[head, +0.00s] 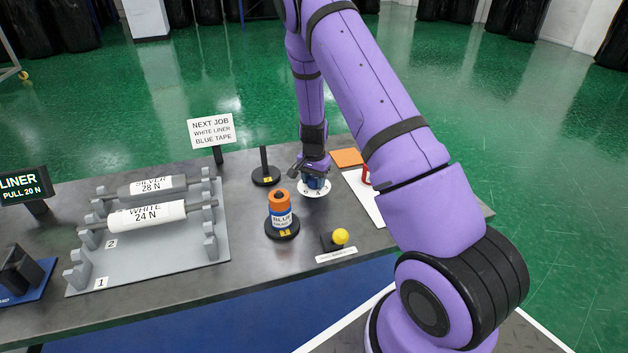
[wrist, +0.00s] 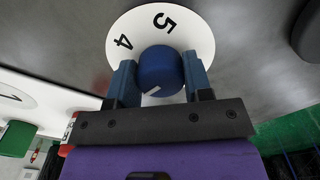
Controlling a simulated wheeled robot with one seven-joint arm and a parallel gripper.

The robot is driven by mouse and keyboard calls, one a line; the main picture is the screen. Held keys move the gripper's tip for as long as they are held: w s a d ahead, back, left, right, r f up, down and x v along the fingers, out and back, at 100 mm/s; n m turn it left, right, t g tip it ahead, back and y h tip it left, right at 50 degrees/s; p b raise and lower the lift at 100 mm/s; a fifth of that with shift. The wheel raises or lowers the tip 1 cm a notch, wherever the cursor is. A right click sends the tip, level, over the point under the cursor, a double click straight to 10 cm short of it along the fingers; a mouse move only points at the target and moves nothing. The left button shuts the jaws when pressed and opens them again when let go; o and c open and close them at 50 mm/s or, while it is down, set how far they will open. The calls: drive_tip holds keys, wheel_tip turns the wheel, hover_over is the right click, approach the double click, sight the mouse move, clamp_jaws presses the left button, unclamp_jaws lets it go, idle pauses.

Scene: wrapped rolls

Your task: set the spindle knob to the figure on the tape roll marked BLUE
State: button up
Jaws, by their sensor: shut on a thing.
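A blue spindle knob (wrist: 158,66) with a white pointer line stands on a round white dial (wrist: 199,33); the figures 4 and 5 show on its far side. The pointer slants toward the palm side, where the gripper hides the dial's figures. My gripper (wrist: 160,80) is shut on the knob, one blue finger on each side. In the head view my gripper (head: 314,178) is low over the white dial (head: 313,193). A roll marked BLUE (head: 281,217), with orange above it, stands on a black base just left of the gripper; its small print is unreadable.
A sign (head: 213,131) reads NEXT JOB, WHITE LINER, BLUE TAPE. A grey rack (head: 160,258) holds rolls marked SILVER 28 N and WHITE 24 N. An empty black post (head: 265,165) stands behind the tape. The wrist view shows a green knob (wrist: 16,138).

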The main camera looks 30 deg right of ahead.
sight(314, 178)
drive_tip(key=shift+m, duration=1.7)
drive_tip(key=o, duration=0.9)
wheel_tip(314, 178, up, 11)
drive_tip(key=shift+f, duration=0.1)
